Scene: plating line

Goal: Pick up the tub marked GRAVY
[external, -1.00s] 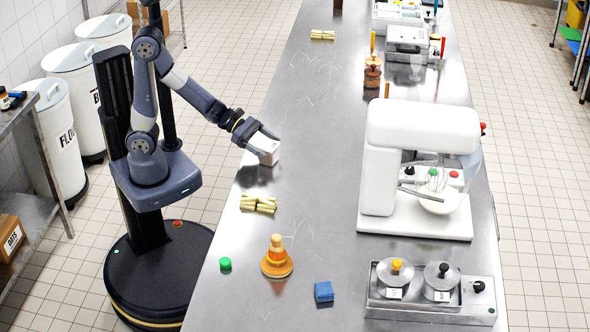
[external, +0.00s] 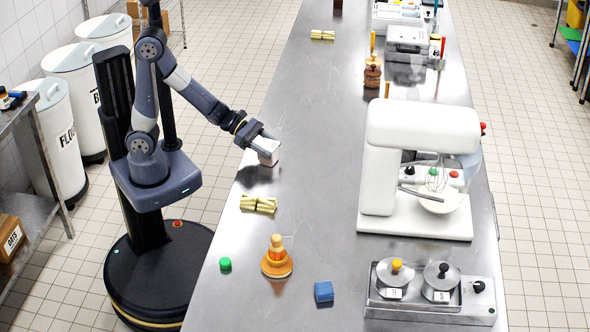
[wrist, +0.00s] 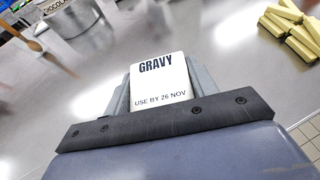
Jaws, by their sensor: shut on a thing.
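The white tub marked GRAVY (wrist: 160,82) is between my gripper's fingers in the wrist view, its label also reading "USE BY 26 NOV". In the external view the same tub (external: 268,151) shows near the left edge of the steel counter. My gripper (external: 262,146) is shut on it, a finger on each side. The tub looks held a little above the counter, with a dark reflection below it; the exact gap is hard to tell.
Pale yellow sticks (external: 258,204) lie stacked on the steel counter (external: 310,190) in front of the tub. A white mixer (external: 415,165) is at right. The counter's middle is clear.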

